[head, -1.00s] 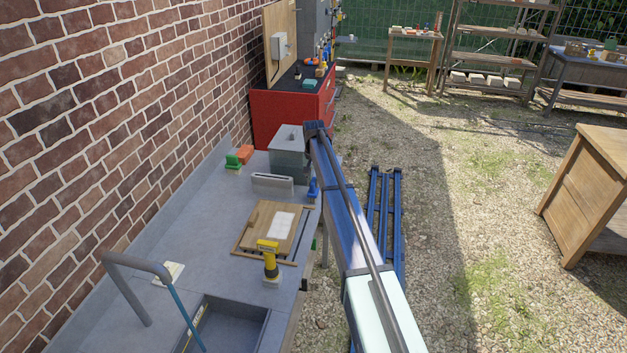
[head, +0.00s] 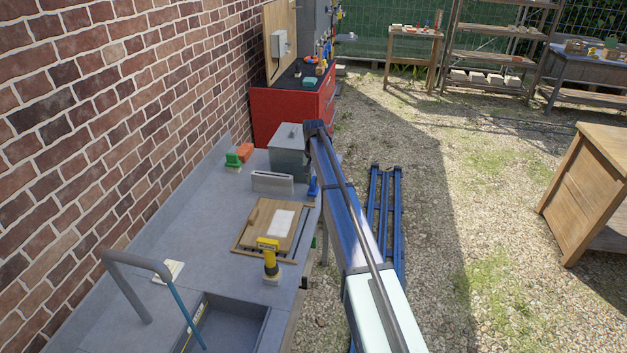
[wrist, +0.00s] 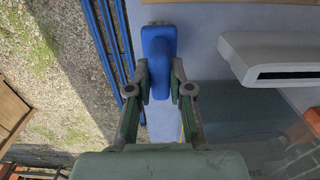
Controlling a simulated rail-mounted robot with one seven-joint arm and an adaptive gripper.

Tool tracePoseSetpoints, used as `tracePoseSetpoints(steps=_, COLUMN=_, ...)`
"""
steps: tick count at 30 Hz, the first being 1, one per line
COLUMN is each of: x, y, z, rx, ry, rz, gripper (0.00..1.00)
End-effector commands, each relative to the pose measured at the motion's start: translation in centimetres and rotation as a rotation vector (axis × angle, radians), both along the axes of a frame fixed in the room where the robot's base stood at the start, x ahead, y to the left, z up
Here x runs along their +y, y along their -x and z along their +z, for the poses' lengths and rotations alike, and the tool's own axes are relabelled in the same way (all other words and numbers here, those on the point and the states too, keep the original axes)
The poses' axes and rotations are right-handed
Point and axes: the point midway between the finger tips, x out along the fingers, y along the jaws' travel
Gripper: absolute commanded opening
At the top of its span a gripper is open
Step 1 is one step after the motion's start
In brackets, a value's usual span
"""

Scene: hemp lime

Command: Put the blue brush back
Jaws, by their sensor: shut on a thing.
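The blue brush (head: 313,187) is at the right edge of the grey counter, to the right of a grey upright holder, in the head view. In the wrist view the blue brush (wrist: 158,42) has its broad block at the top and its rounded handle pointing down between my fingers. My gripper (wrist: 160,78) is shut on the handle, one finger on each side. In the head view my arm hides the gripper. I cannot tell whether the brush touches the counter.
The grey upright holder (head: 272,182) stands left of the brush, with a grey lidded bin (head: 289,150) behind. A green brush (head: 233,160) and an orange one (head: 245,152) sit by the wall. A wooden board (head: 270,225) and yellow-handled brush (head: 270,260) are nearer.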

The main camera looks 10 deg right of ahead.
Motion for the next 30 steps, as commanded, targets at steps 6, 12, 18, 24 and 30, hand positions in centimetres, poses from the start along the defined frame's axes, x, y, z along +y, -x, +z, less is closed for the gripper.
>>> tracePoseSetpoints(steps=6, x=0.0, y=0.0, z=-0.1, rx=0.000, ry=0.000, rz=0.000, gripper=0.49)
tracePoseSetpoints(steps=12, x=0.0, y=0.0, z=-0.1, rx=0.000, ry=0.000, rz=0.000, gripper=0.49)
tracePoseSetpoints(steps=18, x=0.0, y=0.0, z=0.4, rx=0.000, ry=0.000, rz=0.000, gripper=0.49)
tracePoseSetpoints(steps=24, x=0.0, y=-0.1, z=3.1, rx=-0.002, ry=0.000, rz=0.000, gripper=0.49)
tracePoseSetpoints(steps=30, x=0.0, y=0.0, z=7.0, rx=-0.002, ry=0.000, rz=0.000, gripper=0.49)
